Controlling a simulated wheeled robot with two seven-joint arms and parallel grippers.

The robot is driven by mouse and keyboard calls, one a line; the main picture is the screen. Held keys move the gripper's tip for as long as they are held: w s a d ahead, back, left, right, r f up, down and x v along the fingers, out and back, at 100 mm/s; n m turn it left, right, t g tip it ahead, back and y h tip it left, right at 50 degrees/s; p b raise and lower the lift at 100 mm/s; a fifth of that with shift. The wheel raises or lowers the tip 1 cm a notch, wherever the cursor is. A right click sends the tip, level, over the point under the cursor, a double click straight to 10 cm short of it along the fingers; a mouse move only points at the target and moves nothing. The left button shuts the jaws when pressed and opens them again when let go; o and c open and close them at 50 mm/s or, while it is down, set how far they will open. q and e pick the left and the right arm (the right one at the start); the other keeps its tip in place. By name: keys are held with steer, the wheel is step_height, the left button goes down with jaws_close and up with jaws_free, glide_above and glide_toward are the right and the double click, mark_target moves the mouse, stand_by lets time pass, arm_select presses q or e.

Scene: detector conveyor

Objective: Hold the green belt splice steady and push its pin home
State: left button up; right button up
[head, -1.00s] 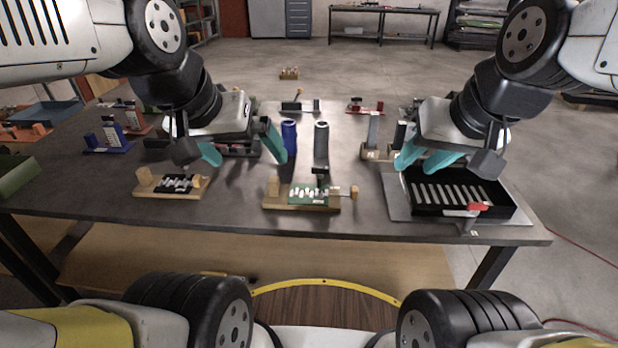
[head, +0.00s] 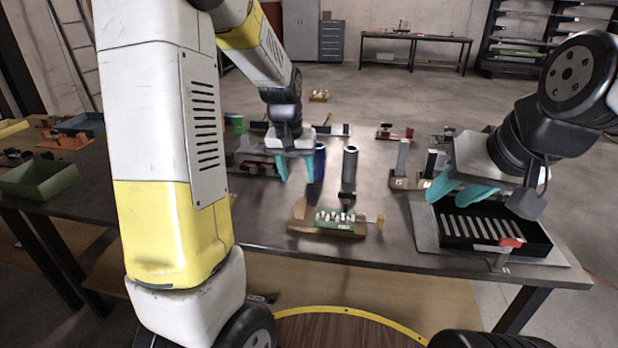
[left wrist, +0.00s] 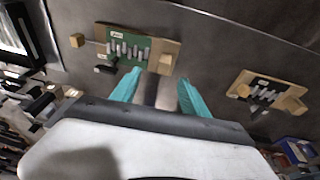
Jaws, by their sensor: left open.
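The green belt splice (head: 341,227) lies on a wooden board on the table in front of me, with pale teeth across its middle. Its pin, ending in a wooden knob (head: 380,220), sticks out at the right side. The splice also shows in the left wrist view (left wrist: 142,44), with the knob (left wrist: 76,41) at its left. My left gripper (head: 297,176) is open and empty, above the table behind the splice; its teal fingers (left wrist: 157,90) point toward the board without touching it. My right gripper (head: 452,196) has its fingers apart, above the black tray, right of the splice.
A slotted black tray (head: 540,251) with a red piece stands at the right. A blue cylinder (head: 320,163) and a grey cylinder (head: 350,165) stand behind the splice. A second, black splice (left wrist: 262,93) lies beside it in the left wrist view.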

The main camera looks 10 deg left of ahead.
arm_select(q)
glide_above(300, 201)
steer(key=s, duration=0.1)
steer(key=shift+g+y, duration=0.3)
steer(key=shift+y, duration=0.1)
step_height(300, 201, down, 7)
steer(key=shift+r, duration=0.15)
steer(key=f, duration=0.5)
steer(key=w+f, duration=0.1)
steer(key=f, duration=0.1)
steer(key=shift+f, duration=0.25)
jaws_close()
stand_by(1.2)
